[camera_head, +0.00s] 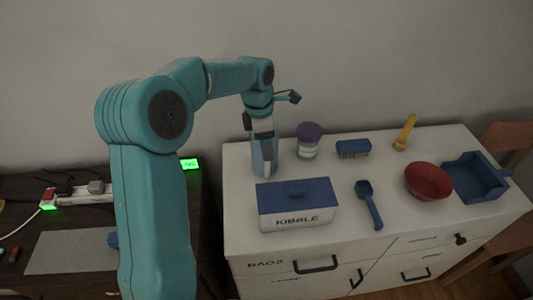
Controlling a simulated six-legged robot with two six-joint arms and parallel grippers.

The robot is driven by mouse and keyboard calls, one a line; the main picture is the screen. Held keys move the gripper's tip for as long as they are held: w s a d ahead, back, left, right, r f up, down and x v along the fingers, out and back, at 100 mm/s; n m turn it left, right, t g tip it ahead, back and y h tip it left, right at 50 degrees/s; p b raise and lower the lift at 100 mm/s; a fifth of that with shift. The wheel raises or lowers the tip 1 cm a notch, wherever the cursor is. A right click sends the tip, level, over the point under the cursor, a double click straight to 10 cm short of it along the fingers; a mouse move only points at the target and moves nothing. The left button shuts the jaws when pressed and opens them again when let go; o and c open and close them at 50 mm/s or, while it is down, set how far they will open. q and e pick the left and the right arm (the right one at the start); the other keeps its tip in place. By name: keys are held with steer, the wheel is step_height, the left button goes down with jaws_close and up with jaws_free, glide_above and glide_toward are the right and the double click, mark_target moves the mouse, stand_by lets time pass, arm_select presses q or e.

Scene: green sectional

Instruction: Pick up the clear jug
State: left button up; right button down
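My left arm comes in from the left, and its gripper (262,133) points down over the left back part of the white cabinet top. A pale bluish, see-through upright shape (262,157) shows directly below the gripper and looks like the clear jug. The gripper's dark parts overlap its top, so I cannot tell whether the fingers are closed on it or only around it. Its base appears at or very near the cabinet top. My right gripper is not in view.
A purple-lidded jar (308,148) stands close right of the gripper. A blue-lidded KIBBLE box (297,212) is in front. A blue brush (353,148), blue scoop (371,209), yellow object (405,132), red bowl (428,181) and blue tray (475,178) lie further right.

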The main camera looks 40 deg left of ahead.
arm_select(q)
steer(key=shift+s+a+f, duration=0.1)
steer(key=shift+f, duration=0.55)
steer(key=f, duration=0.4)
steer(key=shift+w+f+p, duration=0.35)
steer(key=shift+w+f, duration=0.05)
steer(key=shift+s, duration=0.1)
steer(key=shift+c, duration=0.3)
jaws_close()
